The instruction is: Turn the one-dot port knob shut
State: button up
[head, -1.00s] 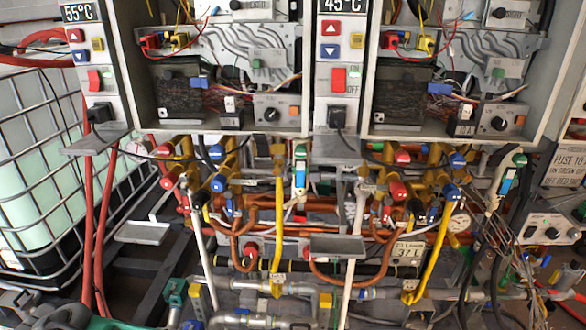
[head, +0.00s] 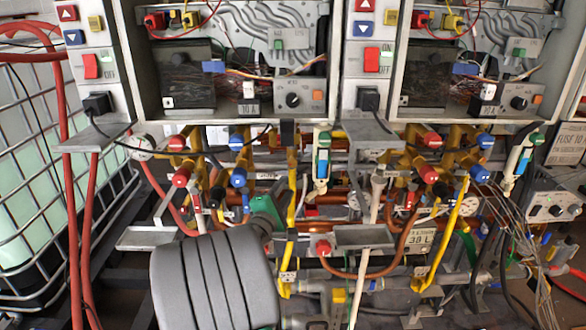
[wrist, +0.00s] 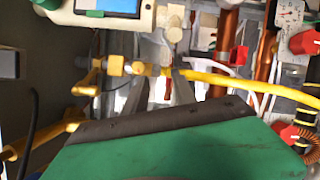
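Under the left heater are red knobs (head: 181,178) and blue knobs (head: 238,178) on brass valves. Similar red knobs (head: 432,140) and blue knobs (head: 485,141) are under the right heater. Dot marks are too small to read, so I cannot tell which is the one-dot port knob. My gripper (head: 268,208) has a green body in front of the left heater's pipes; its fingertips are hard to see there.
White-green handheld devices (head: 322,160) hang beside the pipes. Metal shelves (head: 362,237) jut out below the heaters. Yellow hoses (head: 291,200), copper pipes and cables crowd the area. A caged tank (head: 30,200) stands at the left. A red knob (wrist: 305,42) is at the wrist view's right.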

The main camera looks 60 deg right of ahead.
aim_at(292, 164)
jog(key=d+r+n, duration=0.1)
jog(key=d, duration=0.1)
jog(key=d+r+n+h+p, duration=0.1)
jog(key=d+r, duration=0.1)
jog(key=d, duration=0.1)
jog(key=w+d+r+p, duration=0.1)
jog(key=d, duration=0.1)
jog(key=shift+w+d+r+n+t+h, duration=0.1)
jog(key=shift+d+r+n+t+h, duration=0.2)
jog(key=shift+d+n+t, duration=0.1)
grip_shut()
